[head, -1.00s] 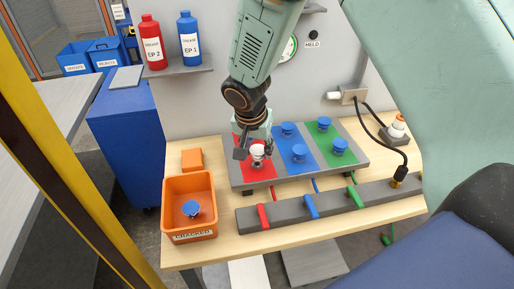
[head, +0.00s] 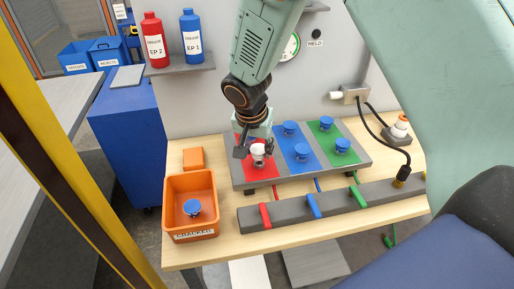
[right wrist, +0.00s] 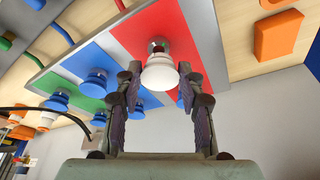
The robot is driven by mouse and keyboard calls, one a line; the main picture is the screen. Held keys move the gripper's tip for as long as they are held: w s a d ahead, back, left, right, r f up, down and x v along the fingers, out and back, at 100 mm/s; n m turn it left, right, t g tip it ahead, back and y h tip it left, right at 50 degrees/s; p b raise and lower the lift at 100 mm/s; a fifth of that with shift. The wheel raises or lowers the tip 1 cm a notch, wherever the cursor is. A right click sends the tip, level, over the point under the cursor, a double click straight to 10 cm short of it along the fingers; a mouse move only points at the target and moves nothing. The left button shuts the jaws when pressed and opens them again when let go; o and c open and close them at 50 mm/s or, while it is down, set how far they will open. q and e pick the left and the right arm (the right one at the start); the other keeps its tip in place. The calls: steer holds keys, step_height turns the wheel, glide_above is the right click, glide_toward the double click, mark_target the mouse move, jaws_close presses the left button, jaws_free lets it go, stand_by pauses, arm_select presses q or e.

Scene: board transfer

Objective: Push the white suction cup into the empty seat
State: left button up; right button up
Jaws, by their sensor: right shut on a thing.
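The white suction cup (head: 257,150) is between the fingers of my right gripper (head: 256,153), over the front of the red zone of the grey board (head: 237,179). The right wrist view shows the white cup (right wrist: 160,72) between the two fingers of the gripper (right wrist: 160,85), which is shut on it. A metal fitting (right wrist: 157,47) of the seat on the red zone meets the cup's end; how deep the cup sits on it, I cannot tell. A blue cup (right wrist: 183,101) on the red zone is partly hidden by a finger. My left gripper is not in view.
Blue cups stand on the blue zone (head: 301,151) and green zone (head: 342,146). An orange bin (head: 190,237) with a blue cup (head: 192,207) stands left of the board. A grey bar (head: 285,214) with coloured hoses lies in front. An orange block (head: 193,158) lies behind the bin.

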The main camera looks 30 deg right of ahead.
stand_by(0.5)
steer(key=shift+d, duration=0.1)
steer(key=shift+f+b, duration=1.2)
steer(key=shift+b, duration=0.25)
steer(key=o, duration=1.2)
steer(key=shift+o, duration=0.2)
steer(key=v, duration=1.2)
steer(key=shift+s, duration=0.15)
